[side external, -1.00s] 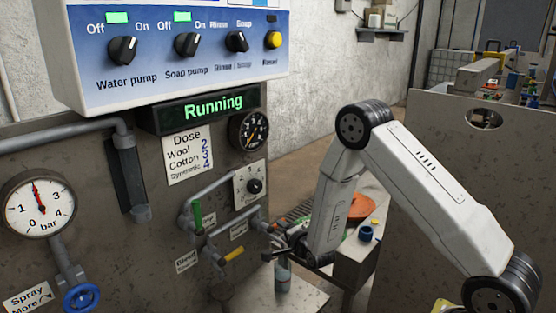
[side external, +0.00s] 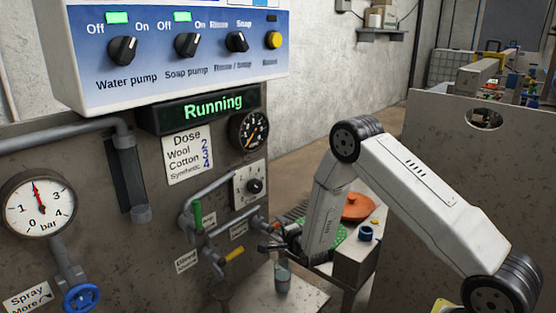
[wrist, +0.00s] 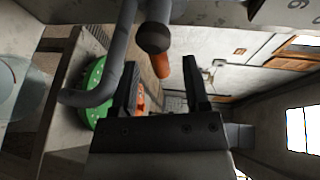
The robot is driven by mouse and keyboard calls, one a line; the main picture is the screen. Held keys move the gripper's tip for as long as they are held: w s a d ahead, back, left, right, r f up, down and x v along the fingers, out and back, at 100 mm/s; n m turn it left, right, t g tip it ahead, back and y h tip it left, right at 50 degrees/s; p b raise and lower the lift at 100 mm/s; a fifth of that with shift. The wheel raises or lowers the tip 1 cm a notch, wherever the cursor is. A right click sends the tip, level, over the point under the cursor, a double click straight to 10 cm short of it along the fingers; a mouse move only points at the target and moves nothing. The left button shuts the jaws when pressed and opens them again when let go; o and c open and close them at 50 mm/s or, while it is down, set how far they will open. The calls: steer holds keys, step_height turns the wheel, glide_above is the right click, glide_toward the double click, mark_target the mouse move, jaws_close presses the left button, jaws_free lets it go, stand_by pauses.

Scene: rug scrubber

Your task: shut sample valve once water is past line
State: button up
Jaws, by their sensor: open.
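The sample valve, with an orange handle (wrist: 162,67) on a dark round hub, shows in the wrist view beyond and between my fingertips. My gripper (wrist: 163,75) is open, its two dark fingers apart and not closed on the handle. In the side view my gripper (side external: 270,245) is at the pipework, by the orange handle (side external: 277,225). A clear jar (side external: 282,277) stands below it on a small shelf; its round glass side shows at the left of the wrist view (wrist: 18,85). I cannot tell the water level against a line.
A grey bent pipe (wrist: 105,80) runs close beside my left finger. Green-handled (side external: 197,215) and yellow-handled (side external: 234,254) valves sit left on the panel. The display (side external: 205,108) reads Running. An orange disc (side external: 358,206) and a blue cup (side external: 366,233) are to the right.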

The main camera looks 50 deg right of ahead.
steer(key=shift+x, duration=2.15)
steer(key=shift+f, duration=0.1)
jaws_close()
